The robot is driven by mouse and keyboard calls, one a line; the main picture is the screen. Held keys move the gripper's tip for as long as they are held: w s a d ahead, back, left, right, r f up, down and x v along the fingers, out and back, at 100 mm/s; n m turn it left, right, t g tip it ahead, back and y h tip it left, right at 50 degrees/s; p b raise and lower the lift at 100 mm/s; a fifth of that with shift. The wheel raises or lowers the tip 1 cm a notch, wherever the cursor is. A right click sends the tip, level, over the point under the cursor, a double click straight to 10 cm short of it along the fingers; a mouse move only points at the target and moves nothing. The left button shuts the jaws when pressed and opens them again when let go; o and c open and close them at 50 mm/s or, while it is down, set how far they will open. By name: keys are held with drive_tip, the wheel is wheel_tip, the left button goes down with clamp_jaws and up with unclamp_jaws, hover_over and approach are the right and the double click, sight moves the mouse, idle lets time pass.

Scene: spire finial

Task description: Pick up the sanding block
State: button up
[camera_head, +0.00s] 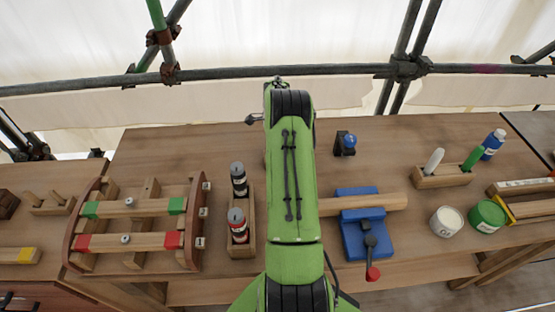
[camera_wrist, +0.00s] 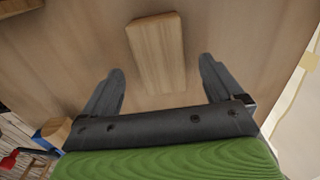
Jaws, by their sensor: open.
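A plain light-wood block, which looks like the sanding block (camera_wrist: 157,45), lies on the wooden bench top in the wrist view. My gripper (camera_wrist: 161,66) is open, with one dark finger on each side of the block's near end. There is a clear gap on both sides, and nothing is held. I cannot tell how high the fingertips are above the bench. In the head view my green arm hides the gripper, and I cannot make out the block there.
On the bench (camera_head: 400,150) stand a bottle holder (camera_head: 247,246), a wooden frame with clamps (camera_head: 187,222), a blue vise (camera_head: 362,232) gripping a wooden bar, and a small blue-topped item (camera_head: 346,143). Tins (camera_head: 447,221) stand right. Scaffold pipes (camera_head: 200,75) run behind.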

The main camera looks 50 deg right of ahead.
wheel_tip(320, 180, down, 4)
drive_tip(key=shift+f, duration=0.2)
drive_tip(key=c, duration=1.1)
wheel_tip(320, 180, up, 10)
drive_tip(key=shift+r, duration=0.1)
